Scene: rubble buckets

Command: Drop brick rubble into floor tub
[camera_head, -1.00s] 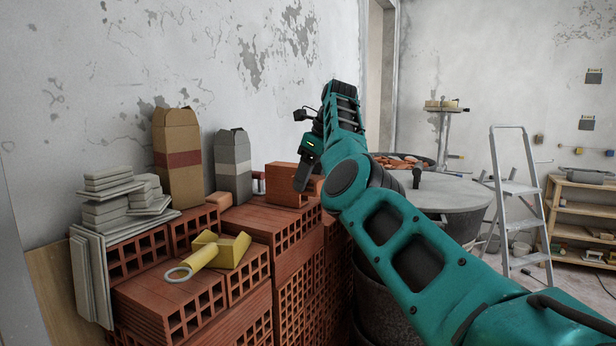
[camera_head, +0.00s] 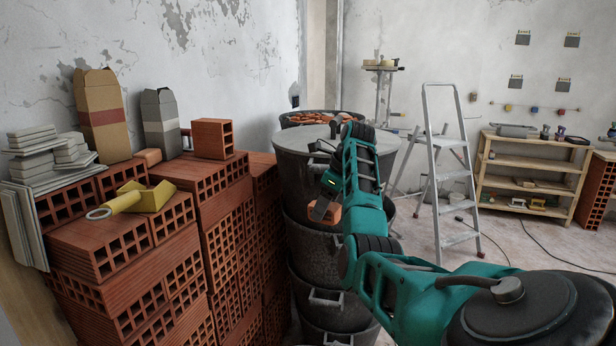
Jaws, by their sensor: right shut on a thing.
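My right gripper (camera_head: 322,209) hangs fingers down over the dark tubs in the middle of the view. It is shut on an orange-red piece of brick rubble (camera_head: 333,214), which shows just beside its finger. The arm and gripper hide part of the piece. Just below it is a dark tub (camera_head: 312,243) with light handles, on further dark tubs (camera_head: 325,308); its opening is mostly hidden. Another dark tub at the back (camera_head: 347,117) holds several orange-red rubble pieces (camera_head: 312,118). My left gripper is not in view.
Hollow red bricks (camera_head: 150,260) are stacked at the left, with paper bags (camera_head: 98,120), grey tiles (camera_head: 30,220) and a yellow object (camera_head: 148,196) on top. A stepladder (camera_head: 440,160) and wooden shelf (camera_head: 530,180) stand right, with open floor between.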

